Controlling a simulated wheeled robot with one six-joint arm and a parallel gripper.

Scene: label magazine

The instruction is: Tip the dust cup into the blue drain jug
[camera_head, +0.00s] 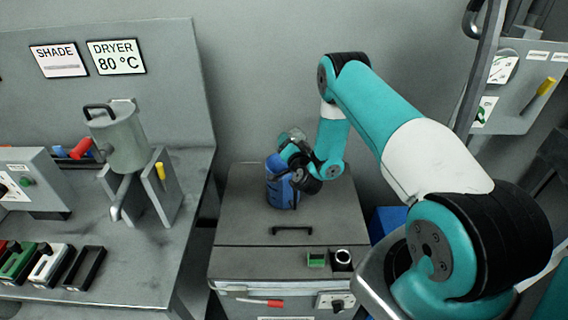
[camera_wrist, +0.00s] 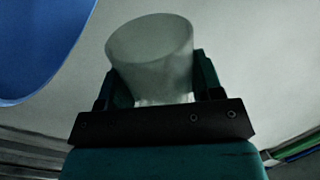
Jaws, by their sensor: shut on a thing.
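The dust cup (camera_wrist: 152,62), a pale grey, cloudy cup, sits between the two fingers of my gripper (camera_wrist: 160,82) in the wrist view. My gripper (camera_head: 294,152) is shut on it. In the head view the cup (camera_head: 291,136) shows only in part, just above the top of the blue drain jug (camera_head: 279,192). The jug stands on a grey cabinet top, and my wrist partly covers it. The jug (camera_wrist: 35,45) also fills the upper left corner of the wrist view, apart from the cup. I cannot tell the cup's exact tilt or see its contents.
On the left bench (camera_head: 110,265) stand a grey hopper (camera_head: 122,140) and several coloured trays. A wall rises close behind the jug.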

